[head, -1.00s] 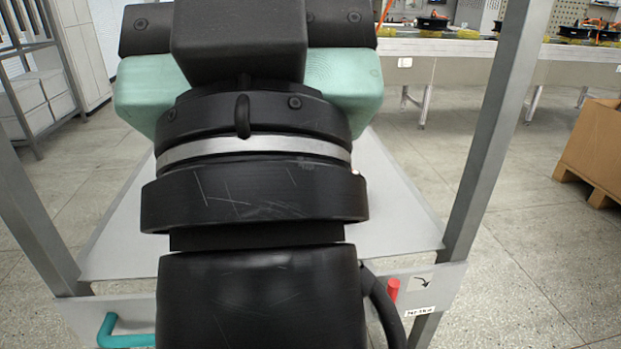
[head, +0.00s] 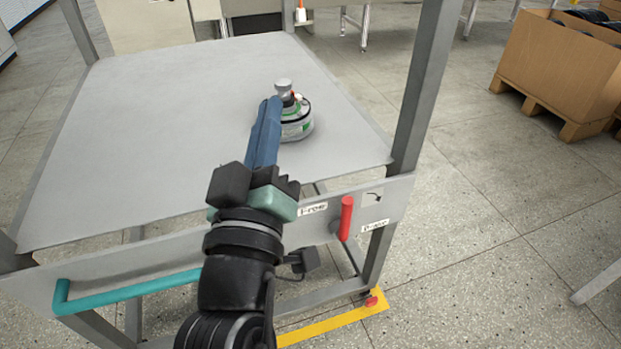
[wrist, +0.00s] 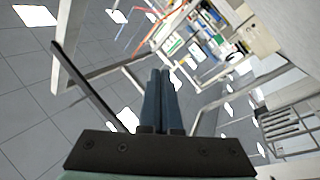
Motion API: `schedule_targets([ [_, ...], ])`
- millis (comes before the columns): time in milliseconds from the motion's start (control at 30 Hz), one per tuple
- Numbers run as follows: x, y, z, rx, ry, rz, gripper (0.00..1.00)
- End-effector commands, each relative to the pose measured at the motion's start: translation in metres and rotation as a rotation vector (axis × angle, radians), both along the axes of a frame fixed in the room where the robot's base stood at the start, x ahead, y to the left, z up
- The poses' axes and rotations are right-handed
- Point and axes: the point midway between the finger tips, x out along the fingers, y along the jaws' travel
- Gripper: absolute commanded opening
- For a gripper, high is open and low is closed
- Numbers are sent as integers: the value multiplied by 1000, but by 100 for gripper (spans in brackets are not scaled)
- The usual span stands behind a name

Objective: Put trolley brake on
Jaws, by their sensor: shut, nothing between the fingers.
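The trolley (head: 200,95) has a grey flat deck and a grey front panel. My gripper (head: 269,101) has blue fingers pressed together and empty. It reaches over the deck, left of and higher in the picture than the lever, apart from it. The fingers also show shut in the wrist view (wrist: 161,72). The lever is not seen in the wrist view.
A round hub motor (head: 297,127) stands on the deck, partly behind my fingertips. A teal handle (head: 130,290) runs along the panel's left. Grey posts (head: 424,90) rise at the sides. A cardboard box (head: 560,65) on a pallet stands back right. Floor right of the trolley is clear.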

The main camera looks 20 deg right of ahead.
Motion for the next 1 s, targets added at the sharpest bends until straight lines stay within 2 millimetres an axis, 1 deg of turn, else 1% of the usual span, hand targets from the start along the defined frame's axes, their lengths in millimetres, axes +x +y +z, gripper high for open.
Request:
schedule_targets([
  [33, -3, -5, -50, -88, 116, -66, 0],
  [67, -6, -9, -74, -147, 176, -104, 0],
  [100, -13, -11, -104, -226, 253, -148, 0],
  [167, -25, -14, -143, -342, 357, -199, 0],
  [200, -33, -14, -166, -417, 419, -224, 0],
  [300, -54, -12, -210, -578, 538, -263, 0],
  [333, -60, -11, -220, -617, 566, -268, 0],
  [433, -74, -7, -242, -714, 627, -280, 0],
  [533, -80, -5, -251, -763, 655, -285, 0],
  [867, -81, -5, -252, -775, 658, -287, 0],
  [1000, -75, -8, -252, -773, 657, -288, 0],
])
